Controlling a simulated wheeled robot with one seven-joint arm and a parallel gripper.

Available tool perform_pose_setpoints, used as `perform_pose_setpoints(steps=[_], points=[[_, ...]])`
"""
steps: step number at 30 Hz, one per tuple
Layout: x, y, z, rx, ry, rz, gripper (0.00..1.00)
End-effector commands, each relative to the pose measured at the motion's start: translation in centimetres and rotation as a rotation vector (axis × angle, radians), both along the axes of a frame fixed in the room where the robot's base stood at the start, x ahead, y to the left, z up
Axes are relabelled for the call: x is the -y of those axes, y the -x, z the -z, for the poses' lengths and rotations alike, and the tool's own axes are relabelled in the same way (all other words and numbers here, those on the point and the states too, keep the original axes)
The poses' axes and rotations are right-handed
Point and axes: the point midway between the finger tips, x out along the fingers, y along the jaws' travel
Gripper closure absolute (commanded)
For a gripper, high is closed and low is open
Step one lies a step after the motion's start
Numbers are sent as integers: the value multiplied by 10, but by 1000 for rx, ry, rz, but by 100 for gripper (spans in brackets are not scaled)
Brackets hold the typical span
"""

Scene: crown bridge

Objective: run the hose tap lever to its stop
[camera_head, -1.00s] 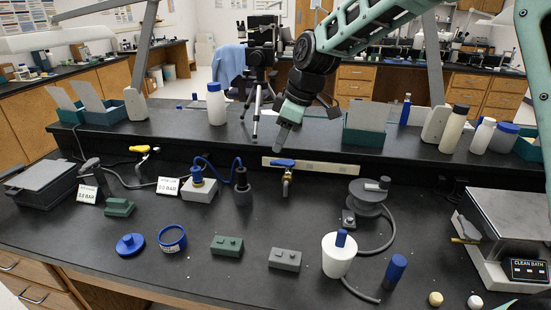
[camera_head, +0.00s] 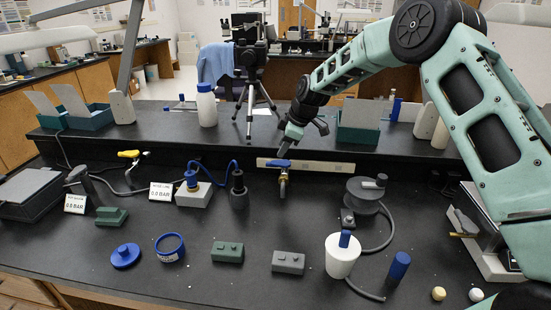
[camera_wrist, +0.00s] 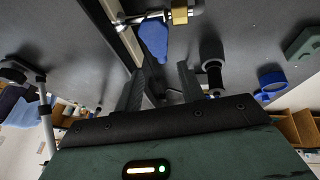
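In the head view the lever lies roughly level, pointing left. My gripper (camera_head: 283,150) hangs just above the lever, fingers angled down. In the wrist view the blue lever (camera_wrist: 154,40) lies beyond the fingertips, in line with the gap between the two dark fingers (camera_wrist: 160,78). The fingers are apart with nothing between them. Whether either finger touches the lever cannot be told.
A tripod (camera_head: 252,85) stands behind my gripper on the ledge. A dark cylinder (camera_head: 238,185) and a hose reel (camera_head: 367,193) stand left and right of the tap. A yellow-handled valve (camera_head: 129,154) is farther left.

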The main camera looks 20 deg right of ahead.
Motion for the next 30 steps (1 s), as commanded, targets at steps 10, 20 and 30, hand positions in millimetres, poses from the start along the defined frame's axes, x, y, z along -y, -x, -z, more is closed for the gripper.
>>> perform_pose_setpoints(steps=[10, 20, 30], points=[[-17, -18, 53, -2, 0, 0, 61], [-20, -22, 65, 0, 0, 1, 61], [-20, -22, 64, 0, 0, 1, 100]])
